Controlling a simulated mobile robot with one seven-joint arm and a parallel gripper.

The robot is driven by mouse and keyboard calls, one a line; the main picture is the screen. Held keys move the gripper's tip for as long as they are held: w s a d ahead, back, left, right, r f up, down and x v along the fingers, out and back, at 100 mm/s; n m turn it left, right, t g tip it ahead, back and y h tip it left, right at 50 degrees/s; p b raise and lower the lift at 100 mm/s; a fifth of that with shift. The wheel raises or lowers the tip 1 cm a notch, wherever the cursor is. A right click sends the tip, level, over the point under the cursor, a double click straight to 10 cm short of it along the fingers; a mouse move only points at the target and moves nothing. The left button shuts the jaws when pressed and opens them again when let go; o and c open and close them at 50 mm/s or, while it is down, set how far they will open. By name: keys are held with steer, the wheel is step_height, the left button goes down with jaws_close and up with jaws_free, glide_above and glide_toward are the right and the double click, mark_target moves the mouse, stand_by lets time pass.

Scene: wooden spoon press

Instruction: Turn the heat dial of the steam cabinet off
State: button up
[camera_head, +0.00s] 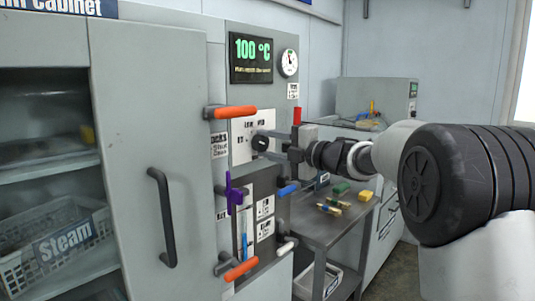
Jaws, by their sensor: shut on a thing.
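The steam cabinet (150,110) fills the left of the head view, with a grey door and a panel to its right. A small black round dial (260,143) sits on a white plate with dark lettering on that panel. My gripper (270,144) reaches in from the right, its two fingers above and below the dial, shut on it. The dial's pointer and the plate's marks are too small to read. The display (251,58) above shows 100 °C in green.
An orange-handled lever (234,112) sticks out just above left of the dial. A purple handle (234,193), a blue handle (288,189) and a lower orange lever (241,269) are below. A grey table (330,232) with small coloured items stands at right.

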steer(key=shift+n+b, duration=0.45)
steer(key=shift+n, duration=0.15)
steer(key=o, duration=1.1)
steer(key=shift+c, duration=0.2)
steer(key=p+v, duration=0.1)
steer(key=v, duration=1.6)
steer(key=shift+d, duration=0.2)
steer(key=shift+s, duration=0.15)
